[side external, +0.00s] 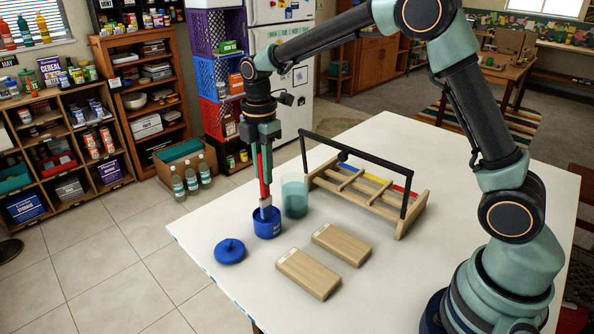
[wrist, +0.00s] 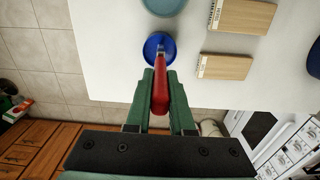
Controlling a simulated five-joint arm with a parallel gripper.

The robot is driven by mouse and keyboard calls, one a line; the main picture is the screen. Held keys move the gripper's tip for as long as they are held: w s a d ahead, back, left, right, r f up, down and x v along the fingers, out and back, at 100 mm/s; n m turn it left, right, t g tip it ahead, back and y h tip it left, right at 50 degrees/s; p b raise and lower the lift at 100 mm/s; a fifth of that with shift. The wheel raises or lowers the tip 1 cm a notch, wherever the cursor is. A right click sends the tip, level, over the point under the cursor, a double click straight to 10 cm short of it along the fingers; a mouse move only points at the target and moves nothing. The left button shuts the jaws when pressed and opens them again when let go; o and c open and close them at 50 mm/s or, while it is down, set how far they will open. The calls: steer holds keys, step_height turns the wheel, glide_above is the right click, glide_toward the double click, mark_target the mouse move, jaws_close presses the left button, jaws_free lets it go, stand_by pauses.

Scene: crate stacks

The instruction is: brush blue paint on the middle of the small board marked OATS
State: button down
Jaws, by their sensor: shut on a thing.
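My gripper (side external: 264,150) is shut on a red-handled brush (side external: 264,175) that points down. The brush's lower end is at the mouth of an open blue paint pot (side external: 267,227); its bristles are hidden inside. In the wrist view the brush (wrist: 160,95) reaches from between the fingers to the blue pot (wrist: 150,42). Two light wooden boards lie flat on the white table: a nearer one (side external: 308,275) and a farther one (side external: 343,245). Each has a small pale label at one end, too small to read, so I cannot tell which is OATS. Both tops look bare.
The blue lid (side external: 230,251) lies left of the pot. A teal glass (side external: 294,196) stands just behind the pot. A wooden rack (side external: 375,200) with a black bar and coloured pieces stands farther back. The table (side external: 390,300) is clear right of the boards.

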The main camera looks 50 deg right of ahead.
steer(key=shift+r, duration=3.05)
